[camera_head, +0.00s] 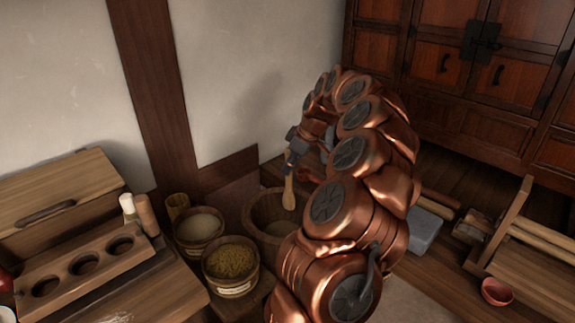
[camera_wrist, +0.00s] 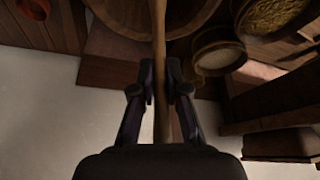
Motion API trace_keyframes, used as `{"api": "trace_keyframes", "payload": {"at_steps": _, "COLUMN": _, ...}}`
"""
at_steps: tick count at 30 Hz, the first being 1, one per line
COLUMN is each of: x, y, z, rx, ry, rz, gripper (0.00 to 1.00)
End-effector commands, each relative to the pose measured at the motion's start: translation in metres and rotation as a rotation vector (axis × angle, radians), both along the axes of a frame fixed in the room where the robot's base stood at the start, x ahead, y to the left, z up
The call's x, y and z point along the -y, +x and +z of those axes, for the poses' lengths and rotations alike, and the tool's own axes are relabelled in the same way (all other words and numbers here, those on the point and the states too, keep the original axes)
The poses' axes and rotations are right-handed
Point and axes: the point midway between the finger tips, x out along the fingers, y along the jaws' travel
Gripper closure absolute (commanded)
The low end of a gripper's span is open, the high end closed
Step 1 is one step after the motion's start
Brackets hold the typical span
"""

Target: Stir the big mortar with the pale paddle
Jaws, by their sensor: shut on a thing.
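My gripper (camera_head: 291,164) is shut on the pale paddle (camera_head: 289,193), a wooden tool held roughly upright with its broad end down. In the wrist view the two dark fingers (camera_wrist: 162,90) close on either side of the paddle's shaft (camera_wrist: 159,48). The big mortar (camera_head: 256,215) is a wide brown wooden vessel below my gripper. It also shows at the top of the wrist view (camera_wrist: 120,22). The paddle's lower end overlaps the mortar's opening in the head view. I cannot tell whether it touches the contents. My arm hides the mortar's right side.
Left of the mortar stand a tub of pale meal (camera_head: 199,226) and a tub of yellowish grain (camera_head: 231,263). A wooden rack with round holes (camera_head: 88,263) is further left. A wall stands behind. A small red bowl (camera_head: 497,291) and a wooden frame (camera_head: 515,235) are at right.

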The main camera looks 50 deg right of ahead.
Motion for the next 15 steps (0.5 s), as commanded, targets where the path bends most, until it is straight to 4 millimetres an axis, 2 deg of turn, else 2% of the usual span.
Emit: {"api": "trace_keyframes", "payload": {"at_steps": 15, "x": -0.002, "y": 0.001, "z": -0.052, "rx": -0.001, "ry": 0.001, "rz": 0.004, "gripper": 1.00}}
